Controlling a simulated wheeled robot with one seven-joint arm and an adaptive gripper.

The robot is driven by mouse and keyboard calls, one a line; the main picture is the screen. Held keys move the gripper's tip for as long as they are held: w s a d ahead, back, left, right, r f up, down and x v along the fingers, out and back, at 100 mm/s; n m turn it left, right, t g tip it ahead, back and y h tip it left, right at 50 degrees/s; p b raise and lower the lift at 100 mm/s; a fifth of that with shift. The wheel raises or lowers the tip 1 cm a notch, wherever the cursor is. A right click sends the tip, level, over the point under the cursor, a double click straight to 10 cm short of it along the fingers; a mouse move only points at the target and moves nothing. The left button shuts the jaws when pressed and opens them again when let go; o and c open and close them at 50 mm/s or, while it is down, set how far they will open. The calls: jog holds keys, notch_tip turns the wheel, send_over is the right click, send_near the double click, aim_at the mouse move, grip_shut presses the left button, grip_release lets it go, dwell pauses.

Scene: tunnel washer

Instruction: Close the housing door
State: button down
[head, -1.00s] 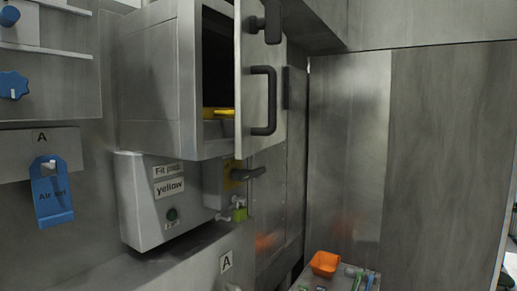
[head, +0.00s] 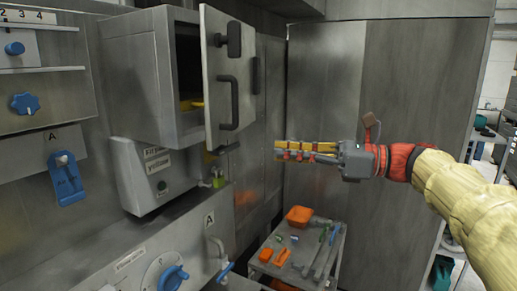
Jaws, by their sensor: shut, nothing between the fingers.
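The housing (head: 140,80) is a grey metal box on the wall at the upper left of the head view, with a dark opening. Its housing door (head: 218,55) stands open, swung out to the right of the opening. The door carries a dark bar handle (head: 229,103) and a dark latch knob (head: 233,40) above it. A yellow item (head: 191,104) shows inside the housing. My gripper (head: 280,150) is shut and empty, pointing left. In the picture it is right of the door and lower than the bar handle; I cannot tell the depth gap.
A grey cart (head: 330,267) with an orange bin (head: 299,216) and several tools stands below my gripper. A blue dial (head: 172,278) and a blue-tipped lever (head: 225,271) are lower left.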

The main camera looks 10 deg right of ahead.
aim_at(217, 146)
jog(key=p+x, duration=0.1)
jog(key=x, duration=1.2)
jog(key=p+x, duration=0.2)
jog(key=x, duration=0.6)
jog(key=shift+w, duration=0.15)
jog(key=shift+d, duration=0.1)
